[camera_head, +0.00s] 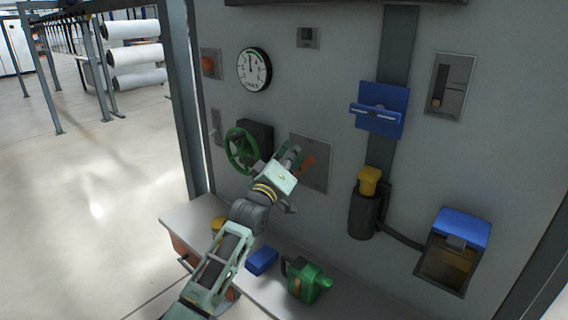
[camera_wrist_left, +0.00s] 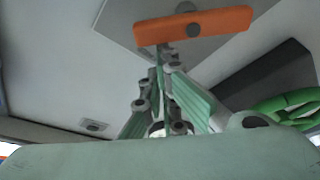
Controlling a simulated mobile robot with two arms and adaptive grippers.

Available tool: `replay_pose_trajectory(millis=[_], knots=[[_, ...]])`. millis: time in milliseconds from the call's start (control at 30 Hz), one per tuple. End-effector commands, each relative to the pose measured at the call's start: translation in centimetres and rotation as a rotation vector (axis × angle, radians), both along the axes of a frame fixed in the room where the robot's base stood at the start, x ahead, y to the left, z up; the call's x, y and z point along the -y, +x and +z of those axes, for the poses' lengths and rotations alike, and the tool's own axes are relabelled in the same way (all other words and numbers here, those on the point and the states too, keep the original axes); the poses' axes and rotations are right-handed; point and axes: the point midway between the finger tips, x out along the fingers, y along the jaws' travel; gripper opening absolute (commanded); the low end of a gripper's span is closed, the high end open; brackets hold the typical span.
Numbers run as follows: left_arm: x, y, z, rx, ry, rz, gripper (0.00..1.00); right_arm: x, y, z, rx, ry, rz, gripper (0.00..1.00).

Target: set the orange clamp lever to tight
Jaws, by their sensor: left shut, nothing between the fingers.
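The orange clamp lever (camera_head: 307,162) sits on a grey square plate (camera_head: 318,178) on the wall panel, right of the green handwheel. In the head view it slants up to the right. In the left wrist view the lever (camera_wrist_left: 195,26) lies as an orange bar across the top, with a round dark pivot. My left gripper (camera_head: 291,154) is shut and empty, its fingertips close to the lever's left side. In the left wrist view the fingers (camera_wrist_left: 168,62) point at the bar. I cannot tell whether they touch it. My right gripper is not in view.
A green handwheel (camera_head: 241,150) stands out from the panel just left of my left gripper. A yellow-topped plug (camera_head: 368,182) and a blue-lidded box (camera_head: 460,228) are further right.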

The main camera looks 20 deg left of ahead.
Motion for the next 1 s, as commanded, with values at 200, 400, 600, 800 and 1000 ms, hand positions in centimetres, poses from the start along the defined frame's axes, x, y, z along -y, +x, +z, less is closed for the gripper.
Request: replay_pose_trajectory(millis=[200, 400, 600, 800, 1000], knots=[[1.1, -0.4, -0.5, 0.068, 0.197, -0.001, 0.00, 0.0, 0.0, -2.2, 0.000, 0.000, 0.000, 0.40], [2.1, -0.7, -0.7, 0.132, 0.376, 0.000, 0.00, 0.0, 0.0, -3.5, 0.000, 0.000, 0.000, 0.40], [2.9, -1.0, -0.9, 0.192, 0.539, 0.000, 0.00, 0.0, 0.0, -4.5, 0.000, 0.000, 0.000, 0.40], [3.5, -1.3, -1.2, 0.238, 0.668, 0.000, 0.00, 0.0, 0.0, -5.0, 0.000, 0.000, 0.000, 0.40], [3.9, -1.4, -1.5, 0.268, 0.750, 0.000, 0.00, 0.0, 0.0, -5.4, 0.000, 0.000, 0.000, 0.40]])
